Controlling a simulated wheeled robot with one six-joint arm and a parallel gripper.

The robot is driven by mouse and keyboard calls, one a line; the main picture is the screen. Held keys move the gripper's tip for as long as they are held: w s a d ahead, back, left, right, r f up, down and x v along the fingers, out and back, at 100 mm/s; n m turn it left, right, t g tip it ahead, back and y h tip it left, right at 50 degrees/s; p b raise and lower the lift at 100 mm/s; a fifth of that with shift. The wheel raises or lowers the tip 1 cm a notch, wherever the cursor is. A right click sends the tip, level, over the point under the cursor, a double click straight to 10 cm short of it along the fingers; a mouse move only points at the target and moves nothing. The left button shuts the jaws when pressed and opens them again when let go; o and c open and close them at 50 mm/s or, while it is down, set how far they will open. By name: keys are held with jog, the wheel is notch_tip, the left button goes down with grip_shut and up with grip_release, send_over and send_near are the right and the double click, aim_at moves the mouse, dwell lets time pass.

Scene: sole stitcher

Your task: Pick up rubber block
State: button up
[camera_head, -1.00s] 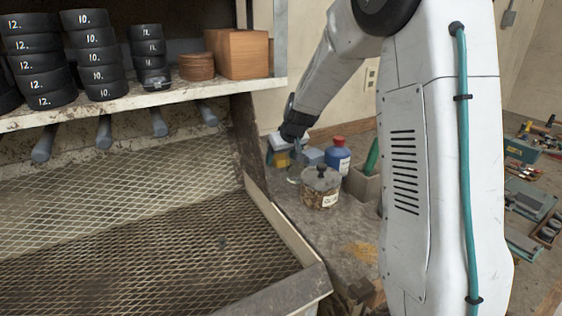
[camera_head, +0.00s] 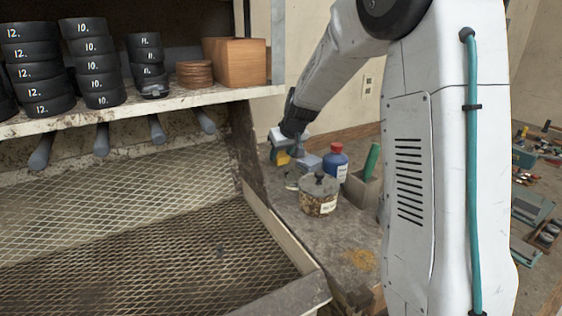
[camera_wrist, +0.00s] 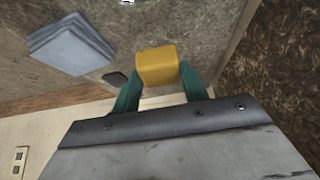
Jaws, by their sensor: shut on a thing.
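A small yellow block (camera_wrist: 157,66), which I take to be the rubber block, sits between the two teal fingers of my gripper (camera_wrist: 160,85) in the wrist view. The gripper is shut on it, with one finger at each side. In the head view the block (camera_head: 283,158) shows as a small yellow patch below my gripper (camera_head: 278,152), over the back of the bench. Whether it touches the bench top is hard to tell.
A blue-grey stack (camera_wrist: 70,45) lies beside the gripper. On the bench (camera_head: 330,238) stand a lidded jar (camera_head: 320,197), a blue bottle with a red cap (camera_head: 335,165) and a grey holder (camera_head: 363,188). A mesh-lined tray (camera_head: 150,220) lies to the left, below a shelf (camera_head: 190,95).

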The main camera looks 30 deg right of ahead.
aim_at(282, 155)
notch_tip(282, 155, up, 9)
jog(key=shift+f, duration=0.1)
jog(key=d, duration=1.9)
jog(key=shift+d+f, duration=0.15)
jog(key=shift+f, duration=0.05)
